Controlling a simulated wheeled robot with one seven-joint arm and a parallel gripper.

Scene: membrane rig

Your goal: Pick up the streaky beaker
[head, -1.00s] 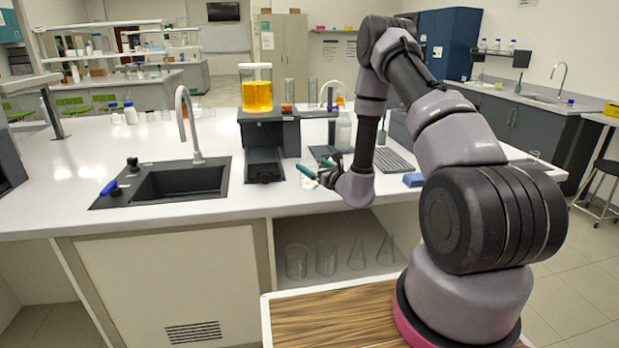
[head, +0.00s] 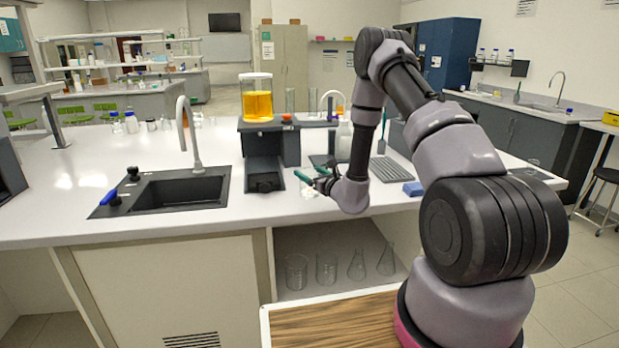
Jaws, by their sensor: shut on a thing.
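A dark stand (head: 262,160) carries a jar of orange liquid (head: 257,100) just left of my gripper. A sink (head: 180,192) with a tall tap lies further left. Several glass vessels stand on the shelf below.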

